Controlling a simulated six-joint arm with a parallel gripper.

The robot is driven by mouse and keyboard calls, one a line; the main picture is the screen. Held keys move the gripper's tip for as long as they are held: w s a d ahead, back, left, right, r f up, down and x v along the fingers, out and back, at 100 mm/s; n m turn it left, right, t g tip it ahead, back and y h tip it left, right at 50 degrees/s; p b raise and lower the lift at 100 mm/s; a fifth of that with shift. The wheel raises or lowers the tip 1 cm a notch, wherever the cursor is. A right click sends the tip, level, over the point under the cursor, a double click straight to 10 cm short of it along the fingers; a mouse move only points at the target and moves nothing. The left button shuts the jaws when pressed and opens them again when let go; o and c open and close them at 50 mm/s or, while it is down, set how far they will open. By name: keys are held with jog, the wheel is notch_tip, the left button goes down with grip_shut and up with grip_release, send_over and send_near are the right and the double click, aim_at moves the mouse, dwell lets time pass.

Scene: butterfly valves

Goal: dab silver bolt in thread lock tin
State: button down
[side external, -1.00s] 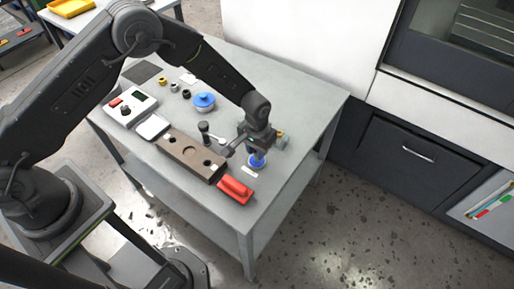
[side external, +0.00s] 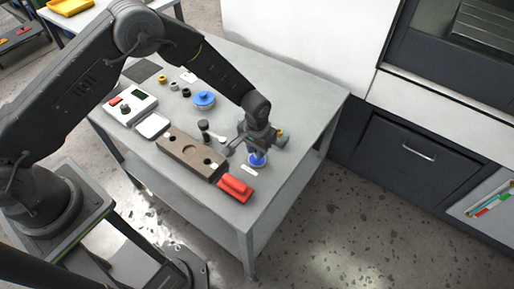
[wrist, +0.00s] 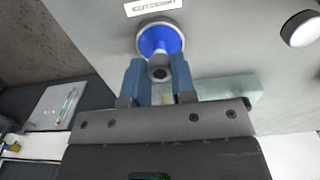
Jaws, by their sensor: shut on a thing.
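My gripper (wrist: 158,78) is shut on the silver bolt (wrist: 158,72), whose round grey end shows between the blue-grey fingertips in the wrist view. The thread lock tin (wrist: 145,40) is a round tin with a pale rim and a bright blue inside. It lies just past the fingertips, with the bolt over its near part. In the side view my gripper (side external: 257,148) points down at the tin (side external: 257,161), near the table's right side. The bolt is too small to make out there. I cannot tell whether its tip touches the blue.
A white label (wrist: 152,7) lies beside the tin. A red object (side external: 235,188) and a brown block with holes (side external: 190,152) are left of the tin. A grey-green block (side external: 281,139) stands close behind my gripper. A blue round part (side external: 204,99) sits farther back.

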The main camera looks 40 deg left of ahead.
dwell(0.4)
jog(key=shift+r, duration=3.45)
